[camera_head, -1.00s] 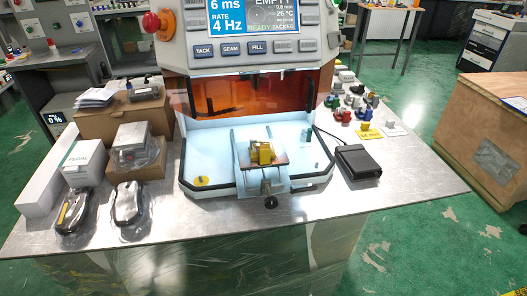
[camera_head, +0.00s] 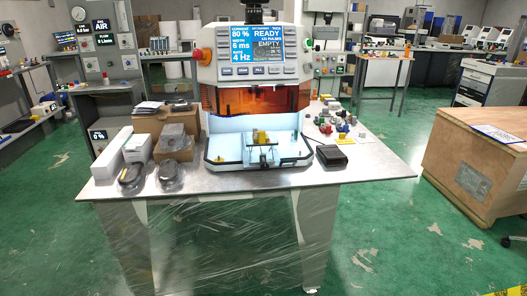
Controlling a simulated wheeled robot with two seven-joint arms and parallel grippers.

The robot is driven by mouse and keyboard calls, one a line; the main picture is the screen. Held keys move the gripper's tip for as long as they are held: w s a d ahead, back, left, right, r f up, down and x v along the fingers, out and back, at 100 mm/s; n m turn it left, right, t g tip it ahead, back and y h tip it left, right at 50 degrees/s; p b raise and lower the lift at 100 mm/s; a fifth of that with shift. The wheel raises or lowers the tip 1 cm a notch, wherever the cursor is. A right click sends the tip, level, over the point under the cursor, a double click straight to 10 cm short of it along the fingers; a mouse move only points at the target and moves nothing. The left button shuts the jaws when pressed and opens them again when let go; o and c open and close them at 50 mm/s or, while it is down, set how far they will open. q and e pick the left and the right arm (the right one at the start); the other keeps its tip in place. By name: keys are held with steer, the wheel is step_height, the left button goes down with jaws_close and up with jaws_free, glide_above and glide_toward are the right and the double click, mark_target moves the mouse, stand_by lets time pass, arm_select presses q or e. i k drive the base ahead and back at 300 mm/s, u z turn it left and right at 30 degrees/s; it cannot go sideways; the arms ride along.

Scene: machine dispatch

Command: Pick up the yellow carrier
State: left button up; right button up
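A small yellow carrier (camera_head: 260,136) sits on the fixture in the middle of the lit white work bay of the machine (camera_head: 258,66). The machine has an orange shield above the bay and a blue screen reading READY and EMPTY. It stands on a metal-topped table (camera_head: 232,188). Neither of my grippers shows in the head view. The carrier is too small here to make out its shape well.
Boxes (camera_head: 178,138) and two wrapped dark items (camera_head: 171,174) stand on the table left of the machine. A black pedal (camera_head: 330,155) and several small coloured parts lie to its right. A wooden crate (camera_head: 470,170) stands at the right. Green floor is open between.

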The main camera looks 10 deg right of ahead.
mark_target(261, 137)
steer(key=u, duration=0.5)
steer(key=i, duration=0.45)
steer(key=u, duration=0.35)
